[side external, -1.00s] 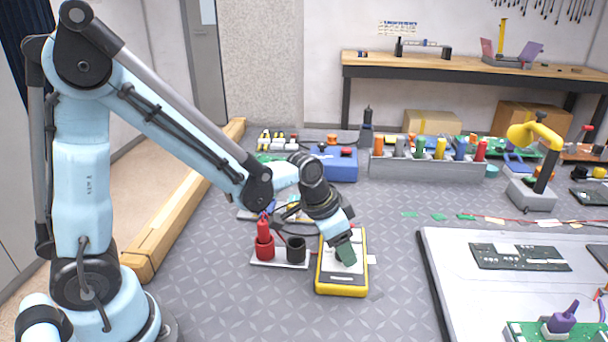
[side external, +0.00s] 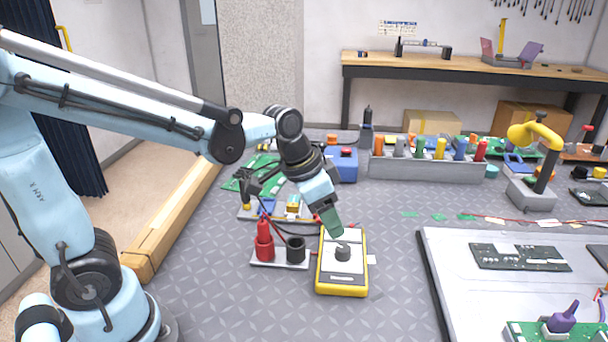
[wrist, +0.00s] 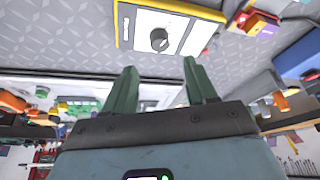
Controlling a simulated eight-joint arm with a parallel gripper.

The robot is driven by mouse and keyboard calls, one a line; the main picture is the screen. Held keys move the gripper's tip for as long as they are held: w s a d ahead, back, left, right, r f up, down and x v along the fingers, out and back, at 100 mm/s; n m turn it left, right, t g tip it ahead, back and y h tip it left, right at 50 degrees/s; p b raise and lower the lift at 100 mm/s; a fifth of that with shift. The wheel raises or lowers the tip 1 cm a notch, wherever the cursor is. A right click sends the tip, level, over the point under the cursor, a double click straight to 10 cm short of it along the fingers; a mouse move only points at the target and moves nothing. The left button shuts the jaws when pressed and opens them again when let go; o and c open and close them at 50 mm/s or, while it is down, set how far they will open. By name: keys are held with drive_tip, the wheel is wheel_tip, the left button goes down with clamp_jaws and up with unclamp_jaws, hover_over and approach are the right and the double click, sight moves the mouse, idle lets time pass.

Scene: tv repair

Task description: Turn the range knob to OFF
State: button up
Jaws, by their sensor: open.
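The yellow multimeter (side external: 327,285) lies flat on the grey work surface in the side external view. Its dark round range knob (side external: 343,253) sits in the middle of the light face. In the wrist view the knob (wrist: 160,39) shows clear of the fingers, with a mark on it too small to read. The OFF label cannot be made out. My gripper (side external: 335,229) has green fingers and is above the multimeter's upper end, apart from the knob. In the wrist view my gripper (wrist: 159,80) has its two fingers spread with nothing between them.
A probe stand with a red holder (side external: 265,248) and a black holder (side external: 296,250) stands just left of the multimeter. A grey bin of coloured tools (side external: 425,165) is behind. A large pale panel (side external: 440,260) lies to the right. The surface in front is clear.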

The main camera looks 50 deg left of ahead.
drive_tip(key=shift+v, duration=1.75)
drive_tip(key=shift+f, duration=0.1)
drive_tip(key=s+a+f+n+t+y, duration=0.1)
drive_tip(key=s+a+n+t, duration=0.2)
drive_tip(key=s, duration=0.3)
drive_tip(key=shift+s+a+n+y, duration=0.25)
drive_tip(key=shift+a+n, duration=0.2)
drive_tip(key=shift+n, duration=0.25)
drive_tip(key=shift+f, duration=0.15)
